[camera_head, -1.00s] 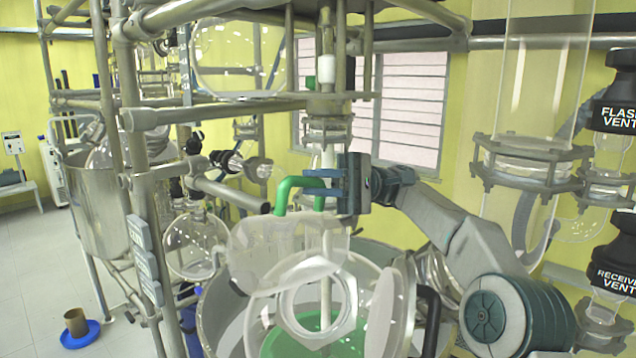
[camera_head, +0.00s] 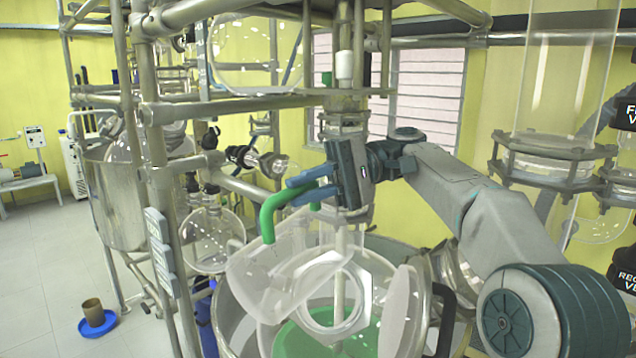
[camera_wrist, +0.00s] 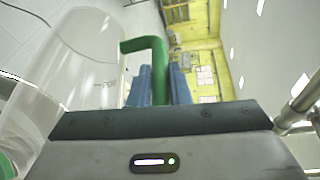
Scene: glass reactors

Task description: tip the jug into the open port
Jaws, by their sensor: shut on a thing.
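My gripper (camera_head: 314,186) is shut on the green handle (camera_head: 268,217) of a clear, translucent jug (camera_head: 258,282). The handle also shows between the blue fingers in the wrist view (camera_wrist: 160,72). The jug is tilted in the head view, its body hanging low on the left over the glass reactor. The open port (camera_head: 322,312), a clear flanged ring on top of the reactor vessel, lies just right of and below the jug. I cannot tell whether the jug touches the port's rim. No liquid is clearly visible in the jug.
A round glass lid (camera_head: 398,312) stands raised on the right of the port. A vertical stirrer shaft and metal frame pipes (camera_head: 235,105) stand close around the jug. A round flask (camera_head: 212,238) hangs to the left. Floor at far left is mostly clear.

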